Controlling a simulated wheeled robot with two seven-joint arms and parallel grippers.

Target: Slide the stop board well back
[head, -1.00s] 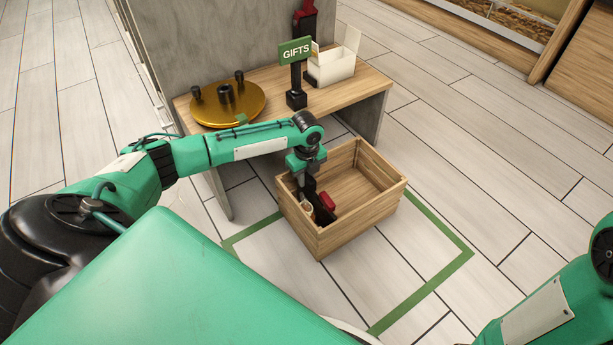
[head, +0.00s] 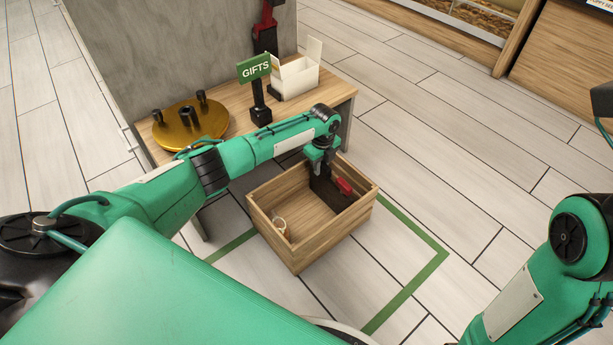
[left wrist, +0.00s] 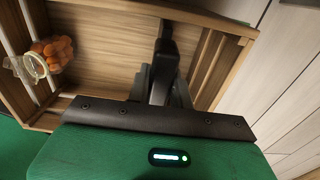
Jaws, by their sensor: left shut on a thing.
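The stop board (head: 325,190) is a dark upright panel with a red grip (head: 344,186), inside the wooden crate (head: 318,240) near its far right end. My left gripper (head: 321,167) reaches down into the crate and is shut on the board's top. In the left wrist view the dark board part (left wrist: 163,50) sits between the grey fingers (left wrist: 160,85). A small jar of orange pieces (left wrist: 52,52) lies at the crate's opposite end, and it also shows in the head view (head: 279,226). My right gripper is out of view.
The crate stands on the floor inside a green taped outline (head: 407,290). Behind it is a wooden bench (head: 235,98) with a gold turntable (head: 190,122), a green GIFTS sign (head: 254,69) and a white box (head: 297,76). Floor to the right is clear.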

